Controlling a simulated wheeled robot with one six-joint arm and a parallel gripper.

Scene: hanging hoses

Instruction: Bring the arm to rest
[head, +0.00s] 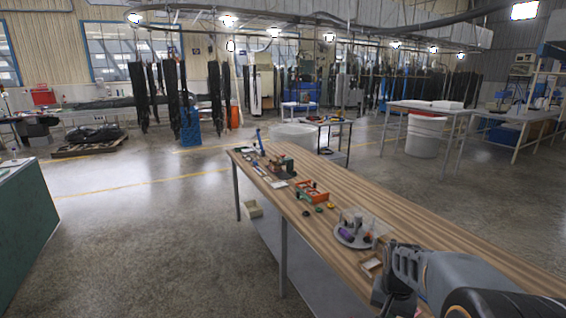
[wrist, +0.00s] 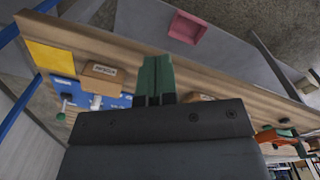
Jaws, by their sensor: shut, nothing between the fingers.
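My arm (head: 465,280) reaches in from the lower right of the head view, over the near right part of a long wooden bench (head: 345,190). My gripper (wrist: 158,80) shows in the wrist view with its green fingers together. Nothing is held. Its body fills the lower middle of that view and hides part of the bench. The fingers are seen against the bench top, between a small labelled cardboard box (wrist: 101,74) and another partly hidden box (wrist: 198,97). I cannot tell the height of the fingers above the bench.
The bench carries a round grey tray (head: 352,240), an orange tool carrier (head: 311,191) and small tools. The wrist view shows a yellow sheet (wrist: 50,58), a blue mat (wrist: 62,84) and a pink bin (wrist: 187,27) below the bench. A green cabinet (head: 28,215) stands left, with open floor between.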

